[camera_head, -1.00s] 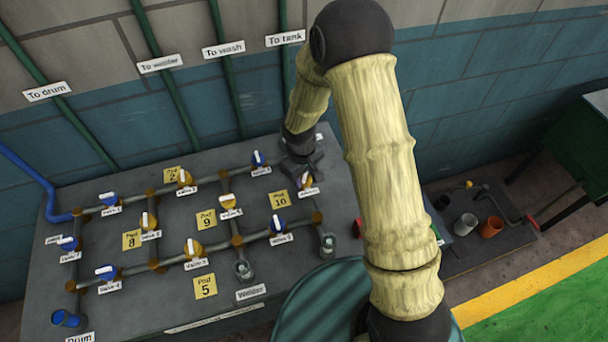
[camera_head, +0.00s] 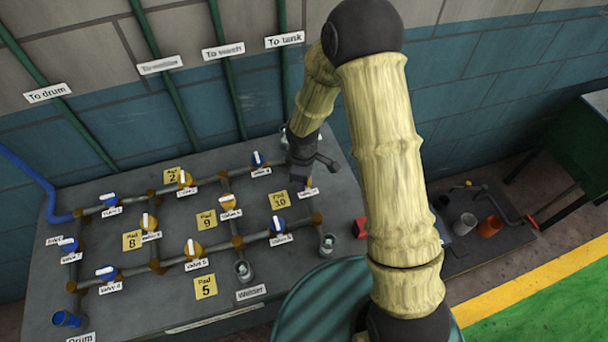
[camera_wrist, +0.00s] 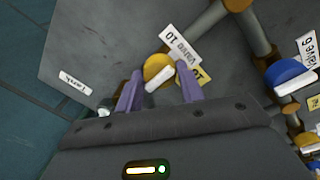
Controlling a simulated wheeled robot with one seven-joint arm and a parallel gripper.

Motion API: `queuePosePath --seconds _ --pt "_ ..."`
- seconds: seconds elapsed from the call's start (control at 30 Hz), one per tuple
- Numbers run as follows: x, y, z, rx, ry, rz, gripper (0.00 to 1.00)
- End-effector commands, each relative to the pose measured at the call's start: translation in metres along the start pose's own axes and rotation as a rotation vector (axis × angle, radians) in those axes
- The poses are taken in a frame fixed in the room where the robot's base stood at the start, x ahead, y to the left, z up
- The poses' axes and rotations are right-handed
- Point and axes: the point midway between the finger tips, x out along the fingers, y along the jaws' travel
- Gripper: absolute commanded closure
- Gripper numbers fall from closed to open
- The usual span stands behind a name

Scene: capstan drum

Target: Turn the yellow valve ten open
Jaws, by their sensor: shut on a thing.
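Yellow valve ten (camera_wrist: 154,65) has a white handle (camera_wrist: 160,79) and shows between the two purple fingers of my gripper (camera_wrist: 160,86) in the wrist view. The handle lies slanted in that view. My gripper is shut on the valve, one finger on each side; the exact contact is hard to see. A white label reading "Valve 10" (camera_wrist: 180,46) is beside it. In the head view my gripper (camera_head: 305,182) is over the right end of the grey panel (camera_head: 200,290) and mostly hides the valve. A yellow "Pad 10" note (camera_head: 279,200) is just left.
Blue valve six (camera_wrist: 287,74) is to the right in the wrist view. Several other blue and yellow valves sit on the pipes left of my gripper. A red block (camera_head: 360,228) is at the panel's right edge.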

Motion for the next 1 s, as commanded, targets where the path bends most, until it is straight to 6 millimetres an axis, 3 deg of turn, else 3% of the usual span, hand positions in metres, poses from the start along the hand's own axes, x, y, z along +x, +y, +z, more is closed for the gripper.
queuePosePath --seconds 0.27,0.3,0.4,0.77,1.0 --pt "0.0 0.0 0.0 -0.005 0.0 0.001 0.85" --pt "0.0 0.0 0.0 -0.005 0.0 0.001 0.6" --pt "0.0 0.0 0.0 -0.004 0.0 0.001 0.41" --pt "-0.003 0.0 0.0 -0.001 0.0 0.001 0.41" --pt "-0.032 0.001 0.0 0.0 0.002 0.004 0.41"
